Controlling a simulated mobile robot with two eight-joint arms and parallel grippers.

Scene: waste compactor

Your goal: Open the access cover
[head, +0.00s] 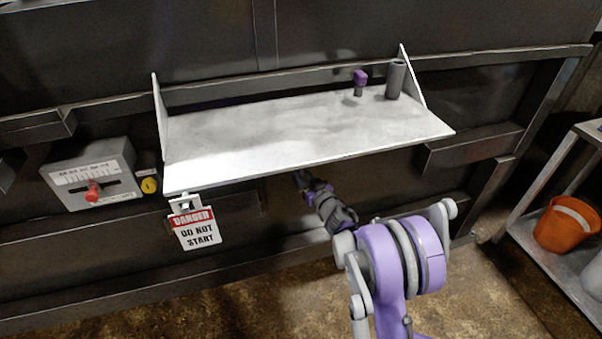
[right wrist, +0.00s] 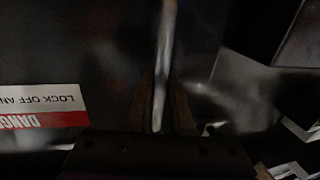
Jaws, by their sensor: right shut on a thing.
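In the right wrist view a pale, narrow bar (right wrist: 166,45) runs down between the two fingers of my right gripper (right wrist: 162,95), which is shut on it. It looks like a handle. Beside it is a dark flat panel (right wrist: 75,45), apparently the access cover, with an upside-down red and white danger label (right wrist: 40,105). The picture is too dark to tell whether the cover stands open. In the head view my right arm reaches under the white shelf, and the shelf hides the gripper and the cover. My left gripper is not in view.
The white shelf (head: 300,125) carries a dark cylinder (head: 396,79) and a small purple-topped item (head: 359,80). A "DO NOT START" tag (head: 196,229) hangs at its left corner. Further left is a grey switch box (head: 125,180). An orange bucket (head: 568,224) stands on a rack at right.

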